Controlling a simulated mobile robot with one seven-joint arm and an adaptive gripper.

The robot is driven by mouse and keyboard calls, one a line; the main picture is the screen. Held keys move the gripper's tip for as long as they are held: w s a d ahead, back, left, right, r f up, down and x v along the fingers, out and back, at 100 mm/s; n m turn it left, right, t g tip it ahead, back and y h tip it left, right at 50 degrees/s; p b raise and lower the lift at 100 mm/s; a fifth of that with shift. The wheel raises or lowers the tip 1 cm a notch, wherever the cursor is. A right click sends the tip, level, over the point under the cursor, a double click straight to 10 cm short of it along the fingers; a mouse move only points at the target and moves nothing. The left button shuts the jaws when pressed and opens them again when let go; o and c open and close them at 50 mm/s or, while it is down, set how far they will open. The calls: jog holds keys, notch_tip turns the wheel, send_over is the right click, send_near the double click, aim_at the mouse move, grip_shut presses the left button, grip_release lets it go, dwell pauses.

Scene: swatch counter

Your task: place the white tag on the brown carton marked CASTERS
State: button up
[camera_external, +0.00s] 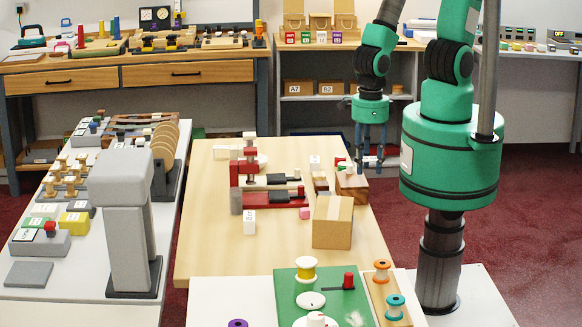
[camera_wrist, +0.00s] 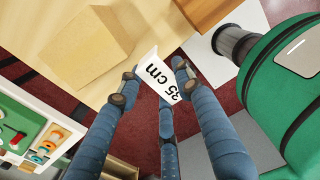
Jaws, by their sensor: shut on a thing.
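My gripper (camera_external: 370,163) hangs near the right edge of the wooden table. In the wrist view my gripper (camera_wrist: 154,78) is shut on a white tag (camera_wrist: 160,76), which reads "35 cm" and is held tilted between the fingertips. I cannot make the tag out in the external view. A brown carton (camera_external: 332,222) with a tape strip stands on the table, below and left of my gripper in the picture. It seems to be the plain tan box (camera_wrist: 85,45) in the wrist view. No CASTERS lettering is readable on it.
A reddish-brown wooden box (camera_external: 351,185) with small items stands behind the carton, close to my gripper. A red and grey fixture (camera_external: 265,190) is to the left. A green board (camera_external: 290,275) with spools lies in front. The table's left front (camera_external: 215,255) is clear.

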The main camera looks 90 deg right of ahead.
jog(key=b, duration=0.1)
send_over(333, 204)
jog(key=shift+a+f, duration=0.1)
jog(key=shift+f, duration=0.5)
jog(key=shift+f+b, duration=0.3)
jog(key=shift+f, duration=1.5)
jog(key=shift+f, duration=0.15)
jog(key=o, duration=0.8)
jog(key=shift+o, duration=0.2)
notch_tip(333, 204, up, 12)
jog(key=p, duration=0.1)
jog(key=shift+r+p, duration=0.2)
jog(key=shift+p, duration=0.1)
